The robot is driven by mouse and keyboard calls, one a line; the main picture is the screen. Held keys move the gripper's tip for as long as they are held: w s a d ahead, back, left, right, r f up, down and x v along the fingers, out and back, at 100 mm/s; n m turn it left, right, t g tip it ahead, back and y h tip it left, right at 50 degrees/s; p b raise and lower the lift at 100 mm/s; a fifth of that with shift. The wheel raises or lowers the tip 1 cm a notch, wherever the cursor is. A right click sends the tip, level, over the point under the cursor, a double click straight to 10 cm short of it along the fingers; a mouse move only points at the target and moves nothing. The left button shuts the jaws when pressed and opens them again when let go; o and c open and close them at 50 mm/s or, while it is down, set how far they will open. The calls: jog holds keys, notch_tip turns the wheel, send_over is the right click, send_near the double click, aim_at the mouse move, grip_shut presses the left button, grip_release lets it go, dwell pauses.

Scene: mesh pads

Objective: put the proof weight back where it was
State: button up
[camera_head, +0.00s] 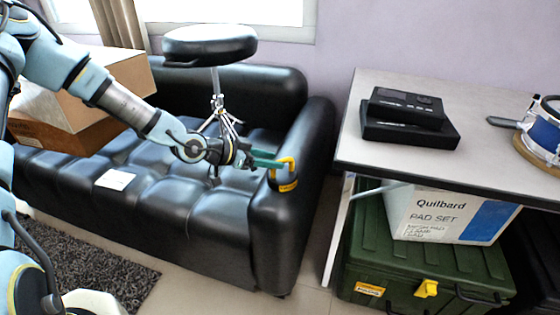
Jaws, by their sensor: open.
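A small dark weight with a yellow upright handle and a yellow label (288,186), which looks like the proof weight, is at the front of the black sofa's right armrest. It looks upright and appears to rest on the armrest. My gripper (281,164) reaches in from the left with its teal fingers at the yellow handle. The jaws are open, and the fingertips overlap the handle in this view. I cannot tell whether they touch it. Part of the handle and of the weight's top is hidden by the fingers.
The black sofa (190,205) carries cardboard boxes (115,75), a white card (115,180) and a round black stool (210,45). At right, a grey table (370,85) holds black devices (408,120) and a round drum-like pad (545,130). Below are a Quilbard box (410,215) and green case (370,250).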

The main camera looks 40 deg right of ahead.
jog(key=v, duration=0.8)
jog(key=shift+p, duration=0.4)
jog(key=w+a+f+n+t+y, duration=0.15)
jog(key=w+a+n+y, duration=0.25)
jog(key=a, duration=0.7)
jog(key=w+a+n+t+y, duration=0.3)
jog(key=a+n+y, duration=0.15)
jog(key=a, duration=0.75)
jog(key=s+a+r+n+y, duration=0.1)
jog(key=s+a+r+n, duration=0.1)
jog(key=a+r+n, duration=0.3)
jog(key=s+a+r+n+y, duration=0.2)
jog(key=a+r+n, duration=0.4)
jog(key=a, duration=0.4)
jog(key=shift+s+a+r, duration=0.25)
jog(key=shift+s+a, duration=0.05)
jog(key=shift+s, duration=0.35)
